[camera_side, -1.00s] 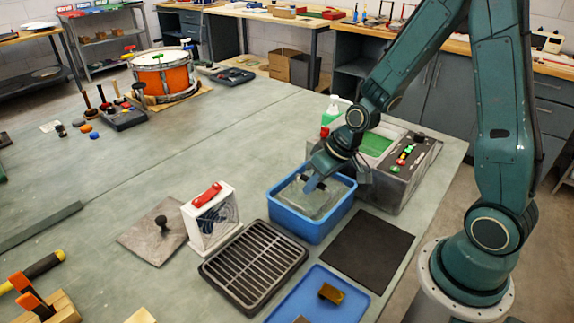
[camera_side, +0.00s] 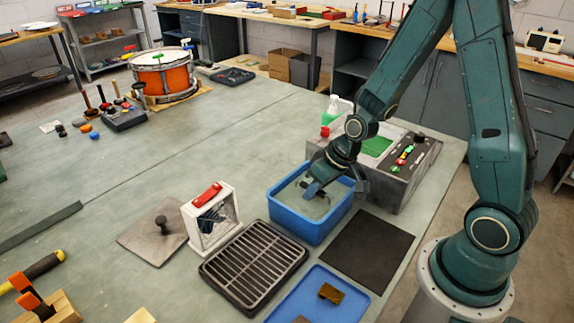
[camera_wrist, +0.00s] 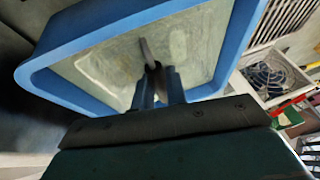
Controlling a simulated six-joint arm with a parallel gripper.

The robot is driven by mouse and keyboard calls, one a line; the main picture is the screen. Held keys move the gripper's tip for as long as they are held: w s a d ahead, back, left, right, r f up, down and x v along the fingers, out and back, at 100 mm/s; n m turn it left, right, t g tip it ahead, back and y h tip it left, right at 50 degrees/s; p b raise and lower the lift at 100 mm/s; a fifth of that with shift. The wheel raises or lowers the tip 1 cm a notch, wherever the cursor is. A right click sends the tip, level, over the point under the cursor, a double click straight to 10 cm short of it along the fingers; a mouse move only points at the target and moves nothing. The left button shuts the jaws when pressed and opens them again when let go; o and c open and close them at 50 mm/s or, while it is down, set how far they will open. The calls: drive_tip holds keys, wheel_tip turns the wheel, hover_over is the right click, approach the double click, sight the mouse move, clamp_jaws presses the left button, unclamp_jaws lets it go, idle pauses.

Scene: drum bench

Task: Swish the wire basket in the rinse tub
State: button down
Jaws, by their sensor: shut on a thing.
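The blue rinse tub (camera_side: 296,222) stands on the bench, and its rim also frames most of the wrist view (camera_wrist: 95,22). Cloudy, pale grey-green water fills its inside. My gripper (camera_side: 313,190) points down inside the tub, below rim height. In the wrist view my gripper (camera_wrist: 156,80) is shut on a thin grey upright piece, the handle of the wire basket (camera_wrist: 148,52). The rest of the basket is hard to make out in the water, and its mesh does not show clearly.
A black grate (camera_side: 253,265) lies in front left of the tub, with a white-framed fan (camera_side: 211,218) behind it. A black mat (camera_side: 367,250) and a blue tray (camera_side: 318,300) lie in front. A grey machine (camera_side: 400,180) stands close behind right.

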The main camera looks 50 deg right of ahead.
drive_tip(key=shift+r, duration=0.15)
drive_tip(key=shift+r, duration=4.85)
drive_tip(key=shift+a, duration=0.1)
